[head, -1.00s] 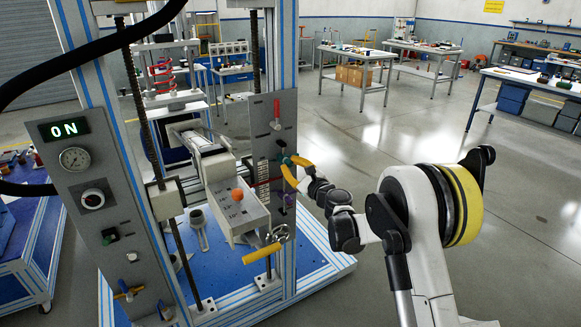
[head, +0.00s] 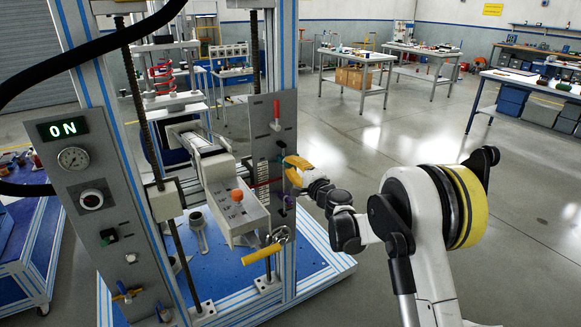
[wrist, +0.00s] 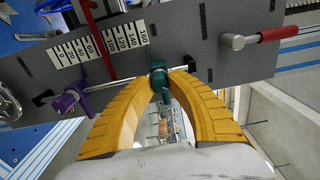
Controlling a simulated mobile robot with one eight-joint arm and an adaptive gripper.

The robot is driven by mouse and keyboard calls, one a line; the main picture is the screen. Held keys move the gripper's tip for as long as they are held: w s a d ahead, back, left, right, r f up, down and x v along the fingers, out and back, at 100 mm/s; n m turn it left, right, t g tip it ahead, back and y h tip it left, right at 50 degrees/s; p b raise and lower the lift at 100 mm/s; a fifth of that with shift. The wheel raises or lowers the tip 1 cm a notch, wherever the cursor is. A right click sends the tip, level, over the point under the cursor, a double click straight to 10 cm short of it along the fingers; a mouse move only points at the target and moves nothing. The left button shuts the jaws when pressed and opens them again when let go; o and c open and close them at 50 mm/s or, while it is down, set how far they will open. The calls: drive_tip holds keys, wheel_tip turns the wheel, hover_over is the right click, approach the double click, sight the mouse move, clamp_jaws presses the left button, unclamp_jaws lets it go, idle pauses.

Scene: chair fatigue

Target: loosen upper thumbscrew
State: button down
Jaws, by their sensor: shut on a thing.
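The teal thumbscrew (wrist: 159,90) sits on a thin rod at the edge of the grey panel (wrist: 190,28), beside the printed scale. My gripper (wrist: 158,76) has its yellow fingers shut on it from both sides. In the head view my gripper (head: 287,166) is at the right edge of the panel, and its fingers hide most of the thumbscrew. A purple thumbscrew (wrist: 74,97) sits further along the panel, left of my gripper in the wrist view. In the head view the purple thumbscrew (head: 288,202) is below my gripper, apart from it.
A red-handled lever (wrist: 288,35) stands on the panel; in the head view the red lever (head: 276,110) is above my gripper. The machine's grey head with an orange knob (head: 237,195) and a yellow crank handle (head: 262,254) are to the left and below. Open floor lies right.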

drive_tip(key=n, duration=0.3)
drive_tip(key=shift+n, duration=2)
drive_tip(key=shift+r, duration=0.1)
drive_tip(key=c, duration=1.2)
unclamp_jaws()
drive_tip(key=shift+d, duration=0.1)
drive_tip(key=v, duration=1.2)
